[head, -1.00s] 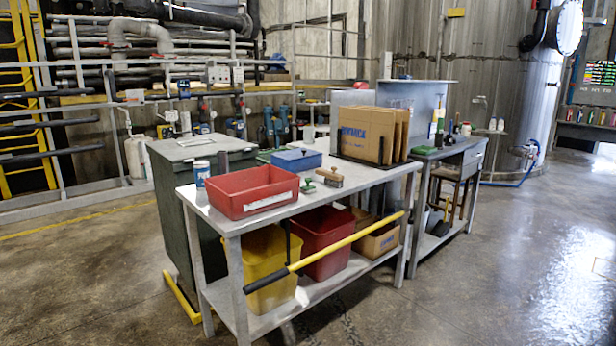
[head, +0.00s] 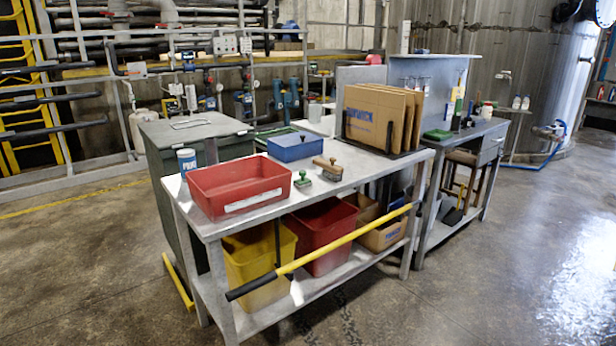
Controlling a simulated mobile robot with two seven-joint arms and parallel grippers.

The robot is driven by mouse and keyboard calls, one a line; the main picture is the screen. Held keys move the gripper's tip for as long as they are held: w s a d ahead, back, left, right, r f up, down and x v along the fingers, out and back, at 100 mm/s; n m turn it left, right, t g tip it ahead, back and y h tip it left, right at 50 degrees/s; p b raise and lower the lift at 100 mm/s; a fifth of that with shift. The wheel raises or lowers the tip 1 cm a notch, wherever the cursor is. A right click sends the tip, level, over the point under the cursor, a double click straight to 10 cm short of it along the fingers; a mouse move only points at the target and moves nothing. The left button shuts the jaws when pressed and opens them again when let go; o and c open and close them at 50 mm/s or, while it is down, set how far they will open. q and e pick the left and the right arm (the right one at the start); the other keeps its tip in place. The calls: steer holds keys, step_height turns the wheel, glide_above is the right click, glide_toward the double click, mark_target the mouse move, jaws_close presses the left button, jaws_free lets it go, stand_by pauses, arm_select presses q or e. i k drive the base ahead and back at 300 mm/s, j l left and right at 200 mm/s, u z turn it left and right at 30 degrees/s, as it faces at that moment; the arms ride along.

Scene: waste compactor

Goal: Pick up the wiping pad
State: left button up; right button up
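No object is plainly the wiping pad at this size. A block with a brown handle and grey underside (head: 328,170) lies on the metal table (head: 367,176), right of the red tray (head: 238,186). A small green-handled item (head: 302,179) stands between that block and the tray. A flat green item (head: 437,134) lies on the second bench behind at right; I cannot tell what it is. Neither of my grippers is in view.
A blue box (head: 294,147), a blue-white can (head: 187,162) and cardboard sheets (head: 378,120) stand on the table. Yellow and red bins (head: 255,268) sit below. The floor in front right is clear.

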mark_target(303, 183)
steer(key=i+l+u, duration=0.15)
steer(key=i+l, duration=1.2)
